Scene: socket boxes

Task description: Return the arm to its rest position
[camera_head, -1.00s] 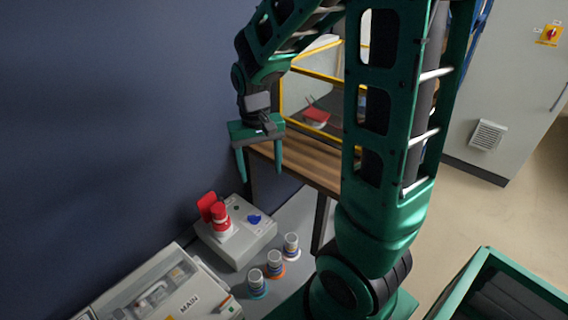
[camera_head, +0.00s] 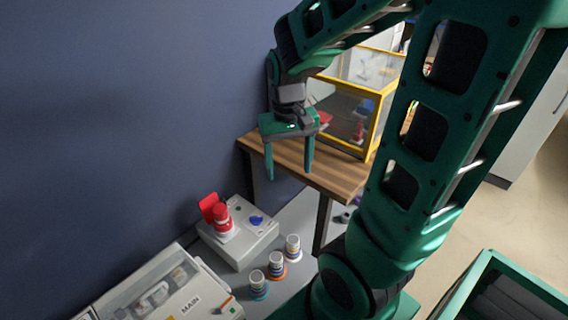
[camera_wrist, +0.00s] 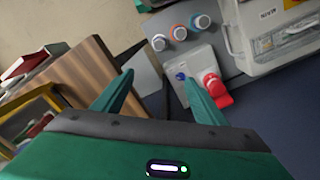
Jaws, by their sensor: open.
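My arm is green and reaches up and over from the right in the head view. My gripper (camera_head: 289,174) hangs with its fingers pointing down, open and empty. It is in front of the wooden table and above the grey socket box (camera_head: 240,246) in the picture, apart from both. In the wrist view my gripper (camera_wrist: 160,85) shows two spread green fingers with nothing between them. The socket box with its red plug (camera_head: 223,222), raised red lid (camera_head: 209,207) and blue socket (camera_head: 256,220) stands on the grey bench. The red plug also shows in the wrist view (camera_wrist: 212,84).
A wooden table (camera_head: 340,178) carries a yellow-framed clear case (camera_head: 372,125). Several capped cylinders, one nearest the front (camera_head: 257,285), stand on the bench beside a box marked MAIN (camera_head: 190,300). A dark blue wall (camera_head: 120,120) rises at the left.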

